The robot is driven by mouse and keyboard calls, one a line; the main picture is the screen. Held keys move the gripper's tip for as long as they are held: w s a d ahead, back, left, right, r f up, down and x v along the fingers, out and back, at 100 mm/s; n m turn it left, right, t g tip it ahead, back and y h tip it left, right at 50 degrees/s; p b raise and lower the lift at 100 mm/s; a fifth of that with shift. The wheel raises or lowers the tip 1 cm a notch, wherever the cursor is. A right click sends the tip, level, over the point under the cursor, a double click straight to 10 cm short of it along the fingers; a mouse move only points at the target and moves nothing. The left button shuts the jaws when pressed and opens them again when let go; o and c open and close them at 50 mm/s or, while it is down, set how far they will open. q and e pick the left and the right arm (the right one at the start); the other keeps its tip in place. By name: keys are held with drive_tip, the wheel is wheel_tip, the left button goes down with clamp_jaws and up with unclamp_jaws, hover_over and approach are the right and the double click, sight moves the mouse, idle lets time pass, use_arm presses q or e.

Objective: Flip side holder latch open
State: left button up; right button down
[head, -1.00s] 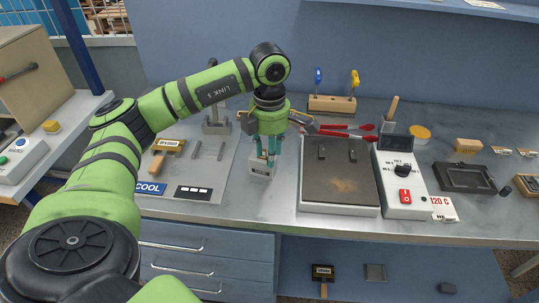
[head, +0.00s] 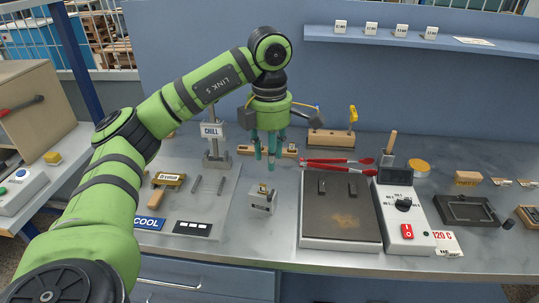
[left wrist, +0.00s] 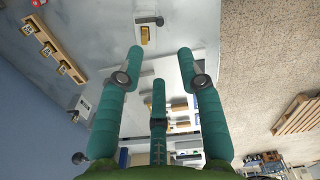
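The side holder is probably the small grey metal block (head: 261,203) on the bench, left of the hot plate. A small brass-coloured piece shows on its top, but the latch is too small to read as open or closed. In the left wrist view, a light block with a brass piece (left wrist: 146,34) and a dark knobbed lever stands beyond the fingertips. My left gripper (head: 268,160) hangs above and behind the block in the head view, apart from it. Its teal fingers are spread and empty in the left wrist view (left wrist: 160,58). My right gripper is not in view.
The hot plate (head: 340,228) and its control box (head: 405,232) stand to the right. Red tongs (head: 338,163) and a wooden tool rack (head: 330,139) are behind. Bare bench surrounds the block.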

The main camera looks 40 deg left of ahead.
sight(269, 196)
use_arm(q)
wheel_tip(269, 196, down, 4)
drive_tip(key=n, duration=0.6)
drive_tip(key=shift+d, duration=0.15)
drive_tip(key=shift+f+n, duration=0.6)
drive_tip(key=shift+n, duration=0.4)
drive_tip(key=shift+f+p, duration=0.75)
drive_tip(key=shift+f, duration=2.7)
clamp_jaws()
